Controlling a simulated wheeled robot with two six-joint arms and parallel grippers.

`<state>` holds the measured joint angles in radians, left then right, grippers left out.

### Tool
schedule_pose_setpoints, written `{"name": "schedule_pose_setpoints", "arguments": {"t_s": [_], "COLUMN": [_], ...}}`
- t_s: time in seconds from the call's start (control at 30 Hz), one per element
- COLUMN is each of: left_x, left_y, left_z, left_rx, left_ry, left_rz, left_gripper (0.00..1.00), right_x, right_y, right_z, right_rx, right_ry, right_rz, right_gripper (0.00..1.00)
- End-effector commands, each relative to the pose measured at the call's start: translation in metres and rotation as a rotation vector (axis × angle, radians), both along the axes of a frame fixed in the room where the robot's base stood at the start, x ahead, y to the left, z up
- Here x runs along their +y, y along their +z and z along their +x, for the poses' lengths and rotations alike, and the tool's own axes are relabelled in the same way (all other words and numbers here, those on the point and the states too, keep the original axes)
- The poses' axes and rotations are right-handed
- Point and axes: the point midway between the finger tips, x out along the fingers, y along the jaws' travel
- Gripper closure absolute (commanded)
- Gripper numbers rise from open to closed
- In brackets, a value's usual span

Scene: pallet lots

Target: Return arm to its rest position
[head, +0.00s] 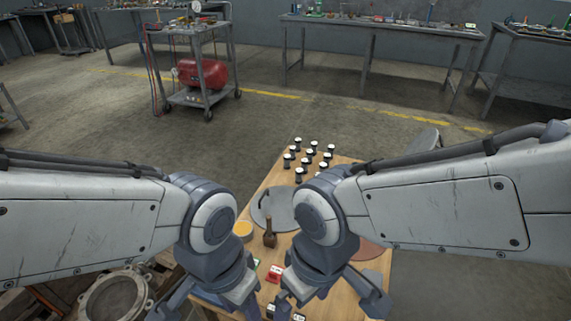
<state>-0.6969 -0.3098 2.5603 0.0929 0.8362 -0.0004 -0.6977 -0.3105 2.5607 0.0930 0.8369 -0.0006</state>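My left arm comes in from the left, and its gripper (207,303) points down over the left edge of the wooden table (345,172). Its two fingers look spread apart, with nothing seen between them, though the tips are near the bottom of the picture. My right arm comes in from the right, and its gripper (328,300) hangs over the front of the table. Its fingers are also spread wide, with no held object visible. The two wrists are close together and hide part of the tabletop.
Several dark cylinders with white tops (309,153) stand at the table's far end. A grey disc (275,207), a yellow round piece (243,230), a brown handled object (270,234) and a red-white box (275,273) lie nearer. A round metal part (112,299) sits lower left.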

Motion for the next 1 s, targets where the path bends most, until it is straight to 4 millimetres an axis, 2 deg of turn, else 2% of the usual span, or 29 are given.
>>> {"name": "schedule_pose_setpoints", "arguments": {"t_s": [0.03, 0.17, 0.6, 0.7, 0.77, 1.0], "left_x": [0.000, 0.000, 0.000, 0.000, 0.000, 0.000], "left_y": [0.021, 0.060, 0.212, 0.233, 0.239, 0.238], "left_z": [0.000, 0.000, 0.000, 0.000, 0.000, 0.000], "left_rx": [0.000, 0.000, -0.001, -0.001, -0.001, 0.000], "left_ry": [0.000, 0.000, 0.000, 0.000, 0.000, 0.000], "left_rz": [0.000, 0.000, -0.001, -0.001, -0.001, 0.000], "left_gripper": [0.50, 0.50, 0.50, 0.50, 0.50, 0.50], "right_x": [0.000, 0.000, 0.000, 0.000, 0.000, 0.000], "right_y": [0.021, 0.060, 0.212, 0.233, 0.239, 0.238], "right_z": [0.000, 0.000, 0.001, 0.001, 0.001, 0.000], "right_rx": [-0.001, -0.001, -0.001, -0.001, -0.001, 0.000], "right_ry": [0.000, -0.001, -0.001, -0.001, -0.001, -0.001], "right_rz": [0.001, 0.001, 0.001, 0.001, 0.001, 0.000], "right_gripper": [0.00, 0.00, 0.00, 0.00, 0.00, 0.00]}}
